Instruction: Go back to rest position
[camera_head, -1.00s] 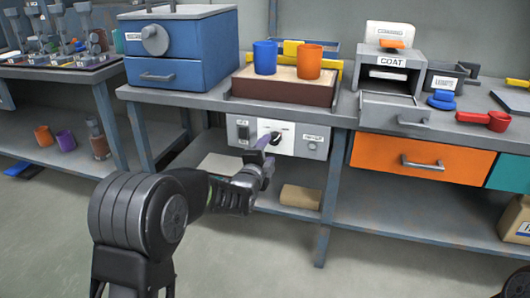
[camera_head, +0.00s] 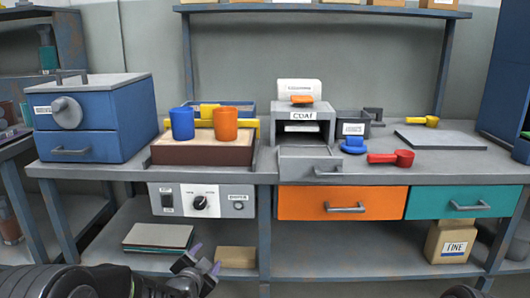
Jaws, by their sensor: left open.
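My left gripper (camera_head: 201,264) is low in the head view, at the bottom left of centre. Its purple-tipped fingers are apart, with nothing seen between them. It is below and apart from the control panel (camera_head: 201,201), which has a dark round knob (camera_head: 199,203) and hangs under the bench top. My left arm (camera_head: 95,282) lies along the bottom edge of the picture. My right gripper is not in view; only a dark part shows at the bottom right edge.
The bench (camera_head: 235,175) holds a blue drawer unit (camera_head: 100,115), a blue cup (camera_head: 182,124), an orange cup (camera_head: 225,125) on a sand-topped box (camera_head: 200,153), a COAT unit (camera_head: 303,115) and a red scoop (camera_head: 392,158). Orange (camera_head: 310,205) and teal (camera_head: 425,203) drawers are shut. A lower shelf (camera_head: 340,257) holds boxes.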

